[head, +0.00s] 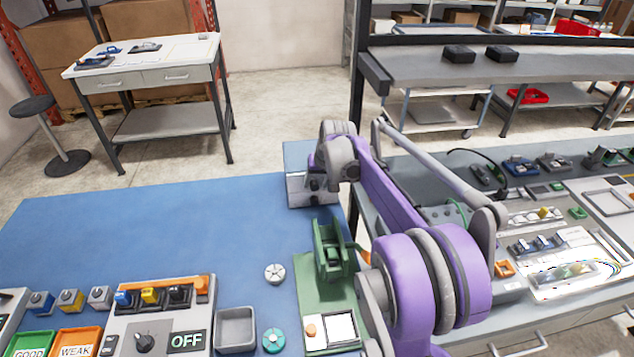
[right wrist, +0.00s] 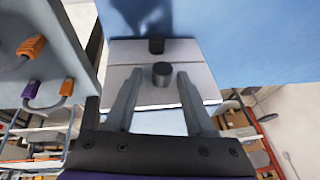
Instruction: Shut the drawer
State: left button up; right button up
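A small grey drawer unit (head: 298,186) with a blue top stands at the far right edge of the blue table. In the right wrist view its pale front (right wrist: 196,84) shows two panels, each with a dark round knob. The larger knob (right wrist: 162,75) looks nearer the camera; the smaller knob (right wrist: 156,45) is above it in the picture. I cannot tell how far either drawer stands out. My right gripper (right wrist: 161,88) is open, its fingers on either side of the larger knob with gaps visible. In the head view my right arm partly hides the unit. My left gripper is out of view.
A green fixture (head: 332,250), a round metal part (head: 275,273), a grey tray (head: 236,330) and a switch panel (head: 160,318) occupy the table's near side. The blue surface (head: 150,220) left of the drawer unit is clear. A grey bench with parts stands right.

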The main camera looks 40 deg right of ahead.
jog(key=shift+w+a+r, duration=0.1)
jog(key=shift+a, duration=0.05)
dwell(0.3)
jog(key=v, duration=1)
jog(key=shift+s+r, duration=0.2)
jog(key=shift+r, duration=0.1)
